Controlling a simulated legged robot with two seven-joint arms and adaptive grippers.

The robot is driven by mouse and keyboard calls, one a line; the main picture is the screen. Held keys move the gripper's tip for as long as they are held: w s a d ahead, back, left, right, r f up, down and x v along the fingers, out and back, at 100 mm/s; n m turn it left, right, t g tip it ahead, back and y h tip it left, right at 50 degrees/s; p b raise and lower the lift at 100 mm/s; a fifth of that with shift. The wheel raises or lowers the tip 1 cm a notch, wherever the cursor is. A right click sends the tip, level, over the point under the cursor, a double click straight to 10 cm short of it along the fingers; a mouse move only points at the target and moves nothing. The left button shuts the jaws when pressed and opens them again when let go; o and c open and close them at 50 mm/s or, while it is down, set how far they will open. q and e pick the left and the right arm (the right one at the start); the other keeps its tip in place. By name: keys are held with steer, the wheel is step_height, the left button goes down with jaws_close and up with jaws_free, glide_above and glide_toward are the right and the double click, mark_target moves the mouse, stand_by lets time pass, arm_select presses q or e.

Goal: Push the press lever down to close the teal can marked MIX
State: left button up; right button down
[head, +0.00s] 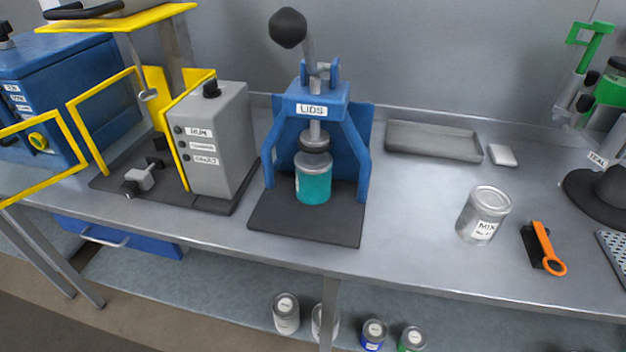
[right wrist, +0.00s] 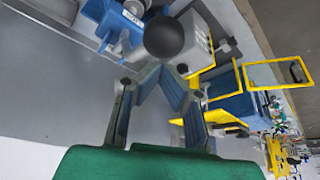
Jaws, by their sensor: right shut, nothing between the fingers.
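The blue press (head: 316,96) labelled LIDS stands mid-bench on a dark base plate. Its lever is raised, with a black ball knob (head: 288,28) at upper left. The teal can (head: 313,187) stands upright under the press's dark pad, its top silvery; I see no readable mark on it. A silver can (head: 484,215) to the right carries a MIX label. My right gripper (right wrist: 161,75) is shut and empty in the right wrist view, just short of the black knob (right wrist: 165,38); contact is unclear. No gripper shows in the head view.
A grey box with yellow-framed guard (head: 220,140) stands left of the press. A shallow grey tray (head: 433,140) lies at the back right. An orange-handled tool (head: 545,245) lies right of the silver can. The bench between press and silver can is clear.

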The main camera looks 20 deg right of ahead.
mark_target(285, 15)
steer(key=shift+f, duration=1.05)
steer(key=shift+s+f, duration=0.1)
steer(key=shift+f, duration=0.3)
steer(key=shift+s+a+f, duration=0.15)
steer(key=shift+f, duration=0.3)
steer(key=shift+s+a+f, duration=0.15)
steer(key=shift+f, duration=0.4)
